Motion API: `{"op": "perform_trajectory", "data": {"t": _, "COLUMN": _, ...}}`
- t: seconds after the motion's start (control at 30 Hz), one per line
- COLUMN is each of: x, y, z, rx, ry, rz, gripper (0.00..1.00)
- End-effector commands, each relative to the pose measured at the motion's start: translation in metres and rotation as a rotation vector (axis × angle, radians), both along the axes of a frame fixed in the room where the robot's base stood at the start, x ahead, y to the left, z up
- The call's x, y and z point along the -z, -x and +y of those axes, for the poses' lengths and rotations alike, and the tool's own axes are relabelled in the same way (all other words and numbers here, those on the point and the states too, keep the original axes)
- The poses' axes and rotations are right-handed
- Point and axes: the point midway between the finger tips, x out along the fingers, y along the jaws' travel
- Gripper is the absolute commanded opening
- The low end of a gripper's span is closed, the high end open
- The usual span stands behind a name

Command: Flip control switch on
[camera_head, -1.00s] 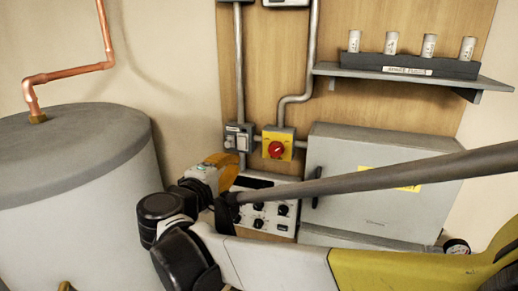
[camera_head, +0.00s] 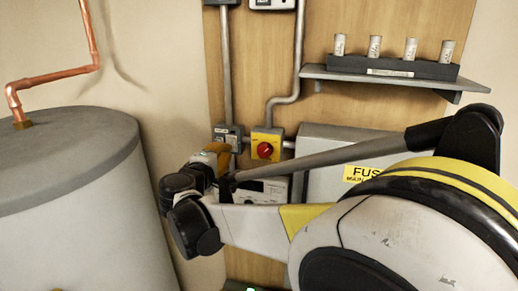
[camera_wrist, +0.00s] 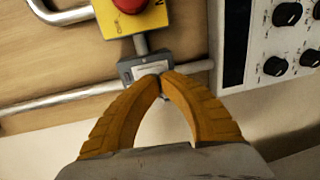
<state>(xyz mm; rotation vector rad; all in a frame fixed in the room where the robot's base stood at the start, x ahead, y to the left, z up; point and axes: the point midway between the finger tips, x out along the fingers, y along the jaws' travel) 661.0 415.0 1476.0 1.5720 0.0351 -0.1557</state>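A small grey switch box (camera_head: 228,134) is on the wooden board, left of a yellow box with a red rotary knob (camera_head: 264,150). Its label is too small to read, so I cannot tell for sure that it is the control switch. In the wrist view the grey box (camera_wrist: 132,68) lies just beyond the fingertips, with its lower part hidden by them. My gripper (camera_wrist: 161,78) has orange fingers that arch together, tips almost meeting in front of the box. I see nothing held and cannot tell whether the tips touch the switch. In the head view my gripper (camera_head: 217,150) is just below the box.
A panel with black knobs (camera_wrist: 265,40) is right in the wrist view. A grey fuse cabinet (camera_head: 330,140) is partly behind my arm. A shelf (camera_head: 390,80) holds several white cylinders. A large grey tank (camera_head: 75,210) with copper pipe stands left. Metal conduits run along the board.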

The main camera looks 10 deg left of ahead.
Motion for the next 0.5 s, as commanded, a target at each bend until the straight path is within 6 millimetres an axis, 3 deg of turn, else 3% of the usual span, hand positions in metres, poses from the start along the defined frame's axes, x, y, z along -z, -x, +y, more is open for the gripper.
{"op": "perform_trajectory", "data": {"t": 0.17, "x": 0.0012, "y": -0.0104, "z": -0.0013, "rx": 0.001, "ry": 0.0, "rz": 0.0, "gripper": 0.0}}
{"op": "perform_trajectory", "data": {"t": 0.5, "x": 0.0019, "y": -0.0117, "z": -0.0016, "rx": 0.001, "ry": 0.0, "rz": 0.0, "gripper": 0.0}}
